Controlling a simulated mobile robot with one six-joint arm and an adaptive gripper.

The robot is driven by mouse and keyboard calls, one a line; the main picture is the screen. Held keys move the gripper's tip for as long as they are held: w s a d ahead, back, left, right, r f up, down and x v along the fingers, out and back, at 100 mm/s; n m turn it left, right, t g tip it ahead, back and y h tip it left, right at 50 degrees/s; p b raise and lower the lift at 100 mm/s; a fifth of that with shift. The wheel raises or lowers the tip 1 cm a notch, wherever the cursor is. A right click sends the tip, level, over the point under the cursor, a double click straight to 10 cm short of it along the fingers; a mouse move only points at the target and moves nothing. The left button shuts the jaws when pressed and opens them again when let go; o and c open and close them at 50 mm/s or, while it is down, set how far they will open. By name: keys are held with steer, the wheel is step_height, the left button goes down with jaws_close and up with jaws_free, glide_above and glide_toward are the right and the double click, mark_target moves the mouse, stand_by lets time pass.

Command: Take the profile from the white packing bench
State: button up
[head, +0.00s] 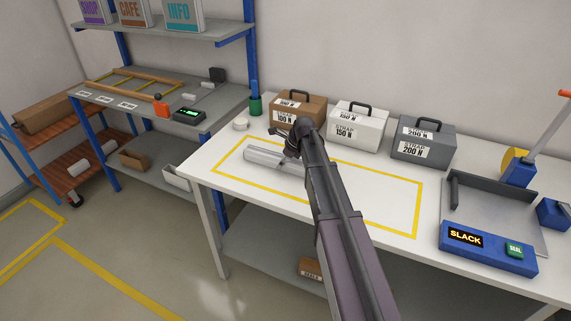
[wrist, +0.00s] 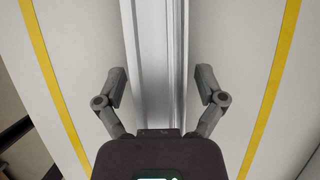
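The profile (head: 262,156) is a silvery grooved bar lying on the white packing bench (head: 390,213), inside a yellow-outlined area. My arm reaches over the bench and hides part of the bar in the head view. In the wrist view the profile (wrist: 160,60) runs up the middle of the picture. My gripper (wrist: 160,87) is open, with one finger on each side of the profile. Gaps show between both fingers and the bar. I cannot tell how far above the bench the fingertips are.
Strap cases in brown (head: 299,108), white (head: 358,128) and grey (head: 423,139) stand along the back of the bench. A blue device (head: 487,249) reading SLACK sits at the right.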

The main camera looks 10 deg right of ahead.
mark_target(282, 157)
jaws_close()
steer(key=shift+r, duration=0.15)
step_height(282, 157, up, 3)
steer(key=p, duration=0.3)
steer(key=s+d, duration=0.3)
steer(key=s, duration=0.1)
steer(key=s+d+r+p, duration=0.1)
steer(key=s+d, duration=0.1)
steer(key=s, duration=0.3)
steer(key=s+d+p, duration=0.1)
steer(key=s+d, duration=0.2)
steer(key=s, duration=0.1)
steer(key=shift+s+d+r, duration=0.2)
steer(key=shift+d+r, duration=0.15)
steer(key=shift+r, duration=0.05)
